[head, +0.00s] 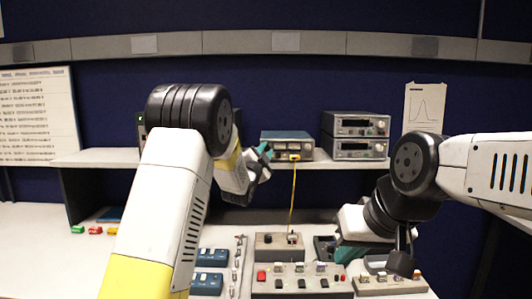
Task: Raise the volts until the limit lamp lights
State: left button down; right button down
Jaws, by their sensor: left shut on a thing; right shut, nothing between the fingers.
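A yellow lead (293,195) hangs from the supply's front down to a grey box (279,245) on the bench. The limit lamp and the meter readings are too small to make out. My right gripper (344,256) is low over the bench at right, shut and empty; its fingertips are hard to see.
Two stacked instruments (356,135) stand on the shelf (345,166) at right. A long control panel (301,280), blue boxes (211,257) and a smaller panel (388,284) crowd the bench. Small coloured blocks (95,230) lie at left, with bare bench around them.

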pick_arm(q)
jog(key=shift+m, duration=0.6)
jog(key=c, duration=1.2)
grip_release()
jog(key=shift+c, duration=0.2)
jog(key=v, duration=0.8)
jog(key=shift+a+r, duration=0.15)
